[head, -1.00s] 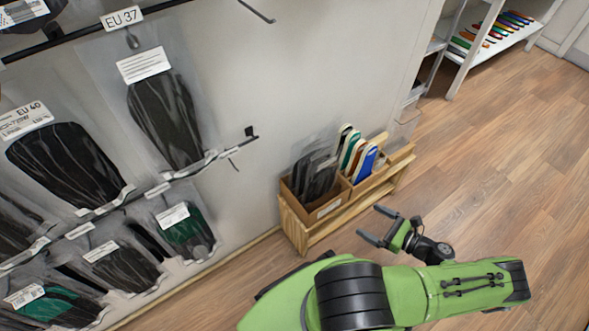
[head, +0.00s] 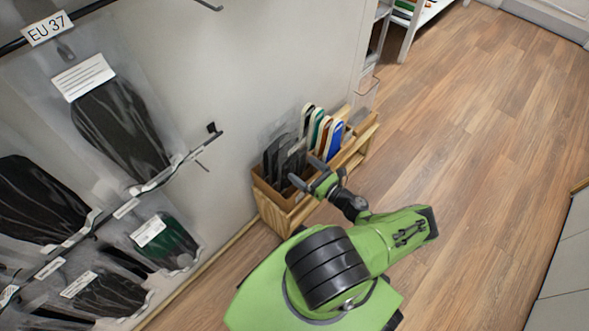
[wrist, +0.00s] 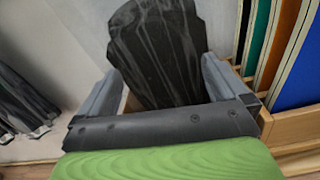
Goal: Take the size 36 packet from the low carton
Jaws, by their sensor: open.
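The low carton (head: 264,188) stands in the left part of a low wooden rack against the wall. It holds several dark insole packets (head: 275,157) in clear wrapping, standing upright. No size mark is readable on them, so I cannot tell which is size 36. My gripper (head: 303,169) is open at the carton's front right side, covering part of it in the head view. In the wrist view a dark packet (wrist: 158,45) shows between the two spread fingers of my gripper (wrist: 161,68). I cannot tell whether they touch it; its lower end is hidden behind the gripper body.
Coloured insoles (head: 325,132) stand in the rack compartment just right of the carton, close to my right finger in the wrist view. Hanging packets (head: 120,128) and hooks with an EU 37 tag (head: 47,28) line the left wall. The wooden floor at right is clear.

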